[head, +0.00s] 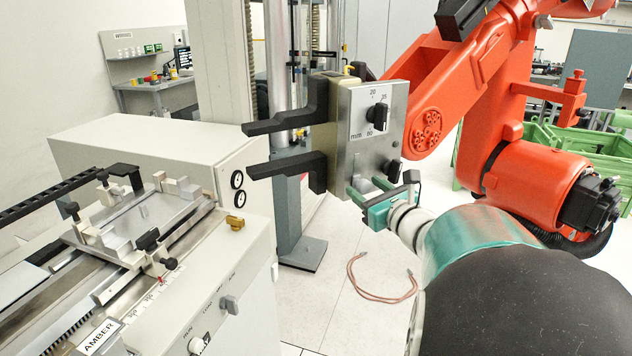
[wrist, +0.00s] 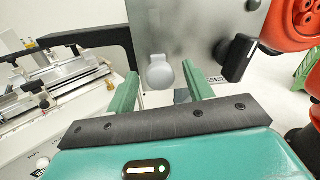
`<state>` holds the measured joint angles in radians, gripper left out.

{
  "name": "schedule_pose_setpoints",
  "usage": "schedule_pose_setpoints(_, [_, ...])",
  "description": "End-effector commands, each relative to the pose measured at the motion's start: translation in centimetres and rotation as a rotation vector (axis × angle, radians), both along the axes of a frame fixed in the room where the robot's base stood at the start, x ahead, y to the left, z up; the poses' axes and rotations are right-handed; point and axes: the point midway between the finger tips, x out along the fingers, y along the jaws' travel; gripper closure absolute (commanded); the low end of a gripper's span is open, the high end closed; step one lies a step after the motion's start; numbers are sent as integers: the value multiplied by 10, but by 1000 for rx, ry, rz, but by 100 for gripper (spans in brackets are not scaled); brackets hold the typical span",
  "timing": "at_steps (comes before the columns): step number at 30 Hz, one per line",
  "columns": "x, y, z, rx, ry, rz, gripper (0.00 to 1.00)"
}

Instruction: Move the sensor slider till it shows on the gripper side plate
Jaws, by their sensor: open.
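The gripper side plate (head: 352,145) is a grey metal plate with a dial scale in mm and dark knobs, on the side of the orange robot's black-fingered gripper (head: 290,150). Low on the plate is a rounded grey tab (wrist: 160,72), which looks like the sensor slider. A partly hidden label beside it in the wrist view (wrist: 216,79) seems to read SENSOR. My gripper (head: 364,187) is teal and open, just in front of the plate's lower part. In the wrist view the tab appears between my two fingers (wrist: 160,68); contact cannot be told.
A dark knob (wrist: 237,57) projects from the plate right of my fingers. The orange robot arm (head: 440,90) stands behind and right. A white machine (head: 130,145) and a bench with a metal slide carriage (head: 130,220) are at left. A reddish cable (head: 365,290) lies on the floor.

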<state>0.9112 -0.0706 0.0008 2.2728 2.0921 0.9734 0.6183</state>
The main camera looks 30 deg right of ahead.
Motion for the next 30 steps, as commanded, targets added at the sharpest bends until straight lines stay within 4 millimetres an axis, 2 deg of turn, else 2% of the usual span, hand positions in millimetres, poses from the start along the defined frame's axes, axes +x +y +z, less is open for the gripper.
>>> schedule_pose_setpoints(4, [12,-1,0,1,0,1,48])
schedule_pose_setpoints(12, [14,-1,0,0,0,1,48])
schedule_pose_setpoints(14, [14,-1,0,0,0,1,58])
schedule_pose_setpoints(20, [13,-1,0,0,0,1,97])
schedule_pose_setpoints(21, [13,-1,0,0,0,1,100])
schedule_pose_setpoints(30, [14,-1,6,-2,1,2,100])
